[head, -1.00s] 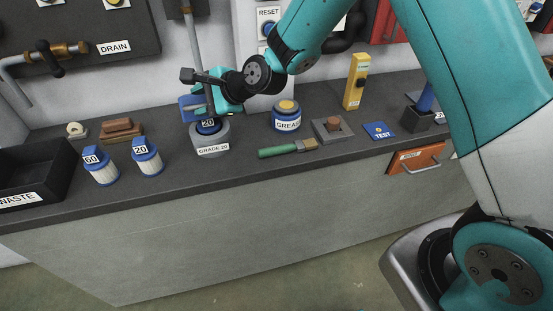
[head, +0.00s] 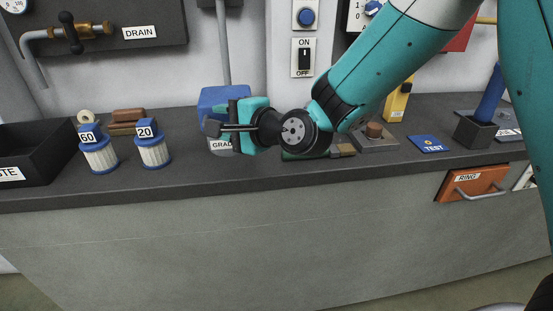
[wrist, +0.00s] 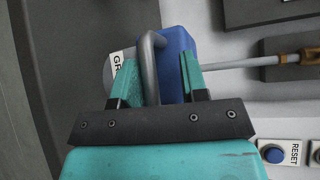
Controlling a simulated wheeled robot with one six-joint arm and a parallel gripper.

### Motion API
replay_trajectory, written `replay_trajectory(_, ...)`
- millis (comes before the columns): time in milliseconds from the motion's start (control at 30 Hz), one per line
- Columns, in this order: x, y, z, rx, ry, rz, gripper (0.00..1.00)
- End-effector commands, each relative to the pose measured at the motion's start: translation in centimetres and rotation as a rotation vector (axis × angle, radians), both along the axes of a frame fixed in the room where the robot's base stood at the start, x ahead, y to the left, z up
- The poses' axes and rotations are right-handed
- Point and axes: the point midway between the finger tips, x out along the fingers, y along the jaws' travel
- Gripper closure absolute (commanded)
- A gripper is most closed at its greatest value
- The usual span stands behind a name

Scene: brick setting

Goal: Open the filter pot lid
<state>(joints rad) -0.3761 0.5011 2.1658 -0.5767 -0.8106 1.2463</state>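The filter pot (head: 222,146) is grey with a "GRADE" label, standing on the counter mostly behind my gripper (head: 212,130). Its blue lid (head: 212,97) shows as a raised panel above and behind the pot; my gripper hides its lower part and the pot's mouth. In the wrist view the lid (wrist: 178,44) lies ahead, and a bent grey metal handle (wrist: 151,70) stands between my two teal fingers. The fingers are apart, with a clear gap on the handle's right; the left finger is close to it. The pot's label (wrist: 117,64) shows at left.
Two filter cartridges, "60" (head: 99,155) and "20" (head: 152,150), stand left of the pot. A black waste bin (head: 40,155) is at far left. A green-handled brush (head: 340,150) and a plate with a knob (head: 375,138) lie at right. A wall pipe (head: 224,50) runs behind.

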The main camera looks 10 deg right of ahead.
Motion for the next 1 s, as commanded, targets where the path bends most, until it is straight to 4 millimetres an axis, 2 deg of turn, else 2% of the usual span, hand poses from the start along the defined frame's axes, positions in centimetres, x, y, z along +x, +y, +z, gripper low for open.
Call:
replay_trajectory(33, -0.1, 0.0, -1.3, 0.002, -0.022, 0.0, 0.6)
replay_trajectory(100, -0.2, 0.0, -1.8, -0.001, -0.053, 0.001, 0.6)
replay_trajectory(200, -1.7, -1.6, -0.6, 0.0, -0.052, -0.003, 0.6)
replay_trajectory(600, -7.3, -6.9, 0.5, -0.001, -0.05, -0.004, 0.6)
replay_trajectory(800, -8.6, -8.1, 0.8, 0.0, -0.054, 0.0, 0.6)
replay_trajectory(1000, -8.9, -8.3, 1.0, 0.0, -0.051, 0.002, 0.6)
